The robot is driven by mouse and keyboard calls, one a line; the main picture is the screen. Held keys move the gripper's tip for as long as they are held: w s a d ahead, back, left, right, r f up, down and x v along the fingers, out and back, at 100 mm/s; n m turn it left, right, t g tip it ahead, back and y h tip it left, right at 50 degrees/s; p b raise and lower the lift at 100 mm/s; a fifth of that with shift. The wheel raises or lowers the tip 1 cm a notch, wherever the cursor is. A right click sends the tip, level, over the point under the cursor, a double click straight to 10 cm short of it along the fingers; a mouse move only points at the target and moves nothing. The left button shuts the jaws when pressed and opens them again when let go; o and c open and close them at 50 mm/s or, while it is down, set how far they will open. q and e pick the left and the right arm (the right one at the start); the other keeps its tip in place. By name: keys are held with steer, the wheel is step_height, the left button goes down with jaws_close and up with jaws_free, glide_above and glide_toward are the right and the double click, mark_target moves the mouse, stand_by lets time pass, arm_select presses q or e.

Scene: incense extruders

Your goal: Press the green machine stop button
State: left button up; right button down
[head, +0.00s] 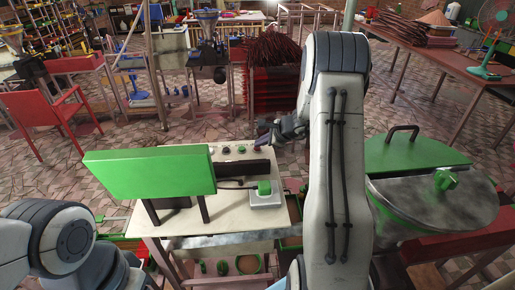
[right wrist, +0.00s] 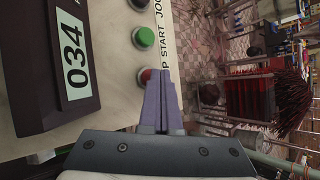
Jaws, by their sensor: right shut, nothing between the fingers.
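The panel has a row of round buttons along its edge. In the right wrist view the red button (right wrist: 143,77) is beside the partly covered label ending in "P". The green button (right wrist: 143,37) is beside "START", and a dark button (right wrist: 138,4) is near "JOG". My right gripper (right wrist: 161,76) is shut and empty, its purple-grey fingertips right beside the red button and partly overlapping it. I cannot tell whether they touch. In the head view the right gripper (head: 262,139) is above the far right end of the button row. My left gripper is out of view.
A dark counter block showing 034 (right wrist: 75,56) stands beside the buttons. The machine's green panel (head: 150,172) rises at left, with a green knob (head: 264,187) on a white base nearby. A round metal lid (head: 425,203) is at right. Red incense bundles (head: 272,65) stand behind.

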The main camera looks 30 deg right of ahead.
mark_target(260, 151)
steer(key=shift+f, duration=0.15)
stand_by(0.4)
steer(key=shift+r+p, duration=0.45)
steer(key=shift+r, duration=0.5)
steer(key=shift+r, duration=0.15)
step_height(260, 151, up, 5)
steer(key=p, duration=0.3)
stand_by(0.5)
